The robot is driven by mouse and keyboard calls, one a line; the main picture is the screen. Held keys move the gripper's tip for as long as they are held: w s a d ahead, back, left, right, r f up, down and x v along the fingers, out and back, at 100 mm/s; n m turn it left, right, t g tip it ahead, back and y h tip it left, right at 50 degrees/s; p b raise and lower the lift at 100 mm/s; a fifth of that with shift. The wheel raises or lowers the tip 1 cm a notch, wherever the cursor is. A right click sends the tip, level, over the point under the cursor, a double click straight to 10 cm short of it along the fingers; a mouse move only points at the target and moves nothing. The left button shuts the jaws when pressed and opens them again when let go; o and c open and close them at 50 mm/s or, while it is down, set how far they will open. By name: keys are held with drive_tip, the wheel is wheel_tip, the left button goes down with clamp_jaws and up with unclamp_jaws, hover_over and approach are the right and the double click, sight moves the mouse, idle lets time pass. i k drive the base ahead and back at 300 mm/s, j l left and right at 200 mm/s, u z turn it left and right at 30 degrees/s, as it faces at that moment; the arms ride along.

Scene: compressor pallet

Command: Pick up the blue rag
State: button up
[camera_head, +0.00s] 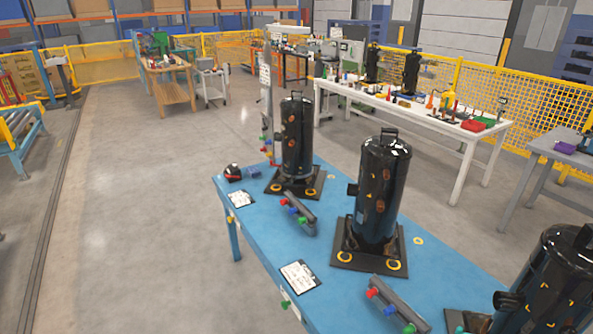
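A small crumpled blue item (253,172), which looks like the blue rag, lies at the far left end of the blue table (330,255). It is small in the view, so I cannot be sure of its shape. A red and black object (233,173) sits just to its left. The nearest black compressor (297,138) stands to its right on a dark base plate. My gripper is not in view.
More black compressors, a middle one (381,190) and a front one (555,285), stand along the table. Dark bars with coloured caps (298,214) and white sheets (299,276) lie beside them. A white workbench (430,118) stands behind. The floor left of the table is clear.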

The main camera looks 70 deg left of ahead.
sight(253, 172)
drive_tip(key=u, duration=2.7)
drive_tip(key=i+j+z, duration=0.15)
drive_tip(key=i, duration=0.35)
drive_tip(key=i+j+z, duration=0.15)
drive_tip(key=i+j, duration=0.25)
drive_tip(key=i+j+z, duration=0.15)
drive_tip(key=i+j, duration=0.2)
drive_tip(key=i, duration=0.15)
drive_tip(key=i+j+z, duration=0.1)
drive_tip(key=i+j, duration=0.3)
drive_tip(key=i+j+z, duration=0.15)
drive_tip(key=i+j, duration=0.3)
drive_tip(key=i+j+z, duration=0.15)
drive_tip(key=i+j, duration=0.25)
drive_tip(key=i+j+z, duration=0.15)
drive_tip(key=i+j, duration=0.2)
drive_tip(key=j, duration=0.3)
drive_tip(key=i+j+z, duration=0.15)
drive_tip(key=i+j, duration=0.2)
drive_tip(key=j, duration=0.2)
